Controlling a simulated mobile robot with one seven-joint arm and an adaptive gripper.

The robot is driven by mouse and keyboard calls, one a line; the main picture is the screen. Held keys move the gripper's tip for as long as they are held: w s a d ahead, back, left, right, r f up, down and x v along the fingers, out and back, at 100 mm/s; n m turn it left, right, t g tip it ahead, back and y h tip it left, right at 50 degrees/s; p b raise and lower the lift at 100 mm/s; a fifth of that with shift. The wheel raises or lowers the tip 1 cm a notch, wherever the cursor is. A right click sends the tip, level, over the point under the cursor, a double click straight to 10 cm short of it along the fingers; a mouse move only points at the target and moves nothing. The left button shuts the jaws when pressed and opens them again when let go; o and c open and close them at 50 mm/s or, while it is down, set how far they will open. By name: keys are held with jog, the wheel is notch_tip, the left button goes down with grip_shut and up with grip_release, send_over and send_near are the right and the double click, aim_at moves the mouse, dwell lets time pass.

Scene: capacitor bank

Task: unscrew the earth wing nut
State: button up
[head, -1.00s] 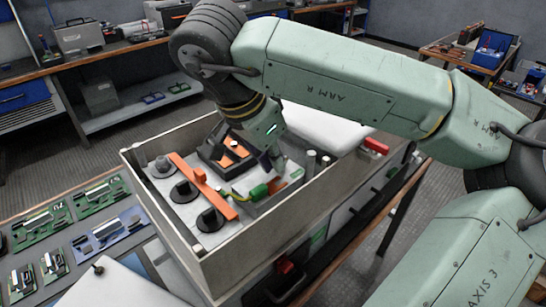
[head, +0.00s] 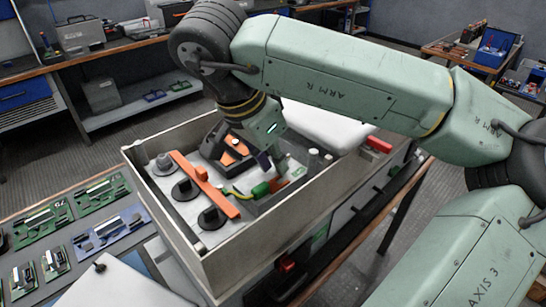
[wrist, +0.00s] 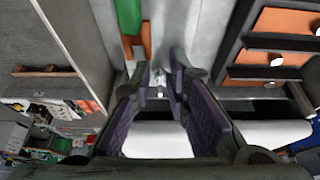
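My gripper (head: 273,162) reaches down into the open grey metal box, over its right part. In the wrist view my gripper's (wrist: 161,80) two purple-padded fingers are apart, with a gap between the tips. A small bright metal piece (wrist: 159,92) shows in that gap; it may be the wing nut, but it is too small to tell, and I see no clear contact. A copper-coloured strip (head: 290,182) and a green part (head: 260,191) with a yellow-green cable lie beside the fingers. In the head view the fingers hide what is directly beneath them.
The box's tall walls (head: 285,228) surround the work area. An orange bar (head: 205,186) crosses black round terminals on the left, and a black block with orange plates (head: 232,150) stands behind. Circuit boards (head: 95,195) lie on the bench at left.

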jog(key=v, duration=0.7)
jog(key=shift+a, duration=0.15)
